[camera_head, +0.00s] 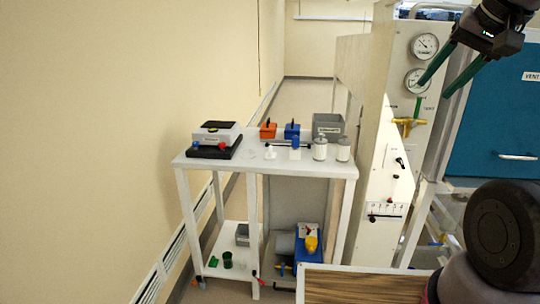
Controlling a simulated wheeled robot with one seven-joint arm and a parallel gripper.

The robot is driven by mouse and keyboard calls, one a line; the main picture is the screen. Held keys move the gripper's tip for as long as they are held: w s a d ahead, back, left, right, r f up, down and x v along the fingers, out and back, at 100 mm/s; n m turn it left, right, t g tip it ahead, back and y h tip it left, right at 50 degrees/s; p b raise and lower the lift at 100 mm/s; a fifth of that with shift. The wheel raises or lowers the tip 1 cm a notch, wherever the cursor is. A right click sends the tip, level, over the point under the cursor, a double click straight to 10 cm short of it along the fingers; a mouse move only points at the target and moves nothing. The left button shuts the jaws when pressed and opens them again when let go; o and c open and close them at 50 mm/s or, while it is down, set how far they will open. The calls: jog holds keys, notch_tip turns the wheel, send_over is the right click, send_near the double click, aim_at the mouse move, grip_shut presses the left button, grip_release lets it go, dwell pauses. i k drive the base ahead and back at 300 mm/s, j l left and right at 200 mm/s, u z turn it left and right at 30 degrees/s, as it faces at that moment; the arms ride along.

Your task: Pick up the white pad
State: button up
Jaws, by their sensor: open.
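A small pale flat patch (295,155) on the white table (262,167) may be the white pad, but it is too small to be sure. It lies in front of a small blue item, near two white jars (320,149). My gripper (434,91) is at the upper right, with its two green fingers apart and nothing between them. It is in the air in front of the gauge panel, well to the right of the table in the picture.
A panel with gauges (425,45) and a teal cabinet (500,110) stand right. A wooden surface (360,288) is in front. Floor behind looks clear.

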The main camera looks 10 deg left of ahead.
aim_at(270, 154)
jog(key=i+j+u, duration=0.25)
jog(key=i+j, duration=0.3)
jog(key=j, duration=0.15)
jog(key=i+j+u, duration=0.3)
jog(key=i+j, duration=0.3)
